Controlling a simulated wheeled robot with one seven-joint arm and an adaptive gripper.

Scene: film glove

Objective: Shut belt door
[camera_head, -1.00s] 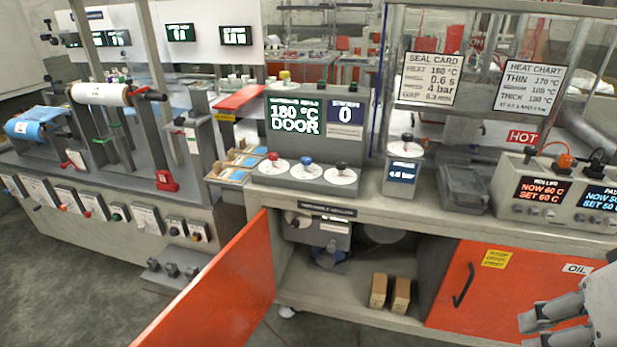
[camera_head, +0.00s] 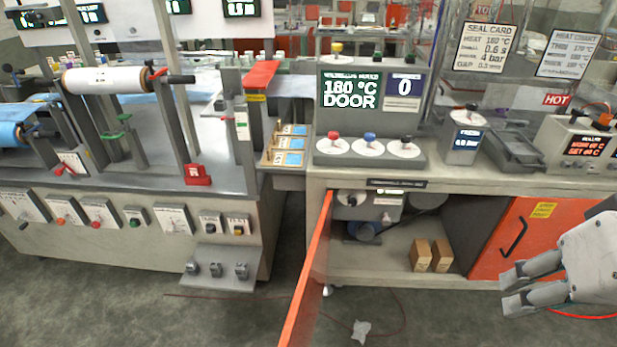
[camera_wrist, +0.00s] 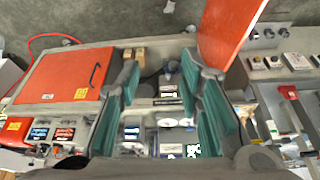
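The belt door (camera_head: 311,262) is an orange panel hinged at the left of the open cabinet bay. It stands wide open, seen nearly edge-on in the head view, jutting toward me. In the wrist view the orange door (camera_wrist: 228,30) shows broad at the top right. My gripper (camera_head: 512,288) is at the lower right of the head view, well to the right of the door and not touching it. In the wrist view its green-padded fingers (camera_wrist: 165,98) are spread apart with nothing between them. The display (camera_head: 350,92) reads "180 °C DOOR".
Inside the open bay are a motor with a blue part (camera_head: 362,230) and two small cardboard boxes (camera_head: 421,254). A shut orange door with a black handle (camera_head: 512,238) is to the right. Foot pedals (camera_head: 217,270) stand left. A white scrap (camera_head: 361,329) and thin cable lie on otherwise clear floor.

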